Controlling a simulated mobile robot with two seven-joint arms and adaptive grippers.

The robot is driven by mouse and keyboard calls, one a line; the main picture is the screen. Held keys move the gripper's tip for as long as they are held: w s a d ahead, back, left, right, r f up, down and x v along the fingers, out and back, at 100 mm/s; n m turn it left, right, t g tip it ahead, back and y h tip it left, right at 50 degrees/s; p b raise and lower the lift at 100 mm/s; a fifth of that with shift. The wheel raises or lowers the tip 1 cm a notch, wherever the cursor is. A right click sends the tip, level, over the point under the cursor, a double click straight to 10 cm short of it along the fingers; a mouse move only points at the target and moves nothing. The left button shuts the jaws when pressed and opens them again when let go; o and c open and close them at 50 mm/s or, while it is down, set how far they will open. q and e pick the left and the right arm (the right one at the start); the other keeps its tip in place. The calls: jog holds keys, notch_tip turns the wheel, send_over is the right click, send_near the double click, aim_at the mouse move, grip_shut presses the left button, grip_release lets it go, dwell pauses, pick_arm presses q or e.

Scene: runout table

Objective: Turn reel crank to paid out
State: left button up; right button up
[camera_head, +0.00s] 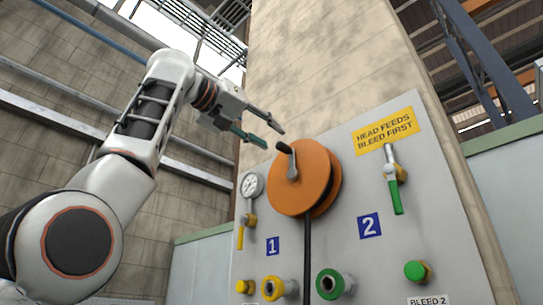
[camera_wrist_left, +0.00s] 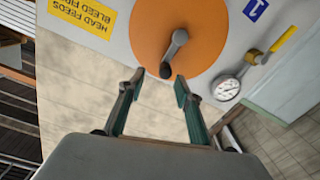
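The orange reel (camera_head: 312,195) is mounted on the grey panel, with a black hose hanging down from it. Its grey crank (camera_head: 292,163) sits on the reel face, with the dark-tipped handle end up and slightly left. My left gripper (camera_head: 274,138) is open and empty, just above and left of the handle end. In the left wrist view the reel (camera_wrist_left: 150,30) and crank (camera_wrist_left: 177,45) show beyond the open fingertips (camera_wrist_left: 159,76). The crank's dark handle end appears between the tips there; no contact is visible. My right gripper is in neither view.
The panel (camera_head: 345,250) carries a pressure gauge (camera_head: 251,185) left of the reel, and a green-handled valve (camera_head: 394,185) under a yellow sign (camera_head: 384,132) on the right. Yellow and green fittings (camera_head: 331,284) stick out below. Open space lies left of the panel.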

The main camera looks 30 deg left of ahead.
pick_arm(q)
jog(key=shift+b+v, duration=0.3)
jog(key=shift+v, duration=0.7)
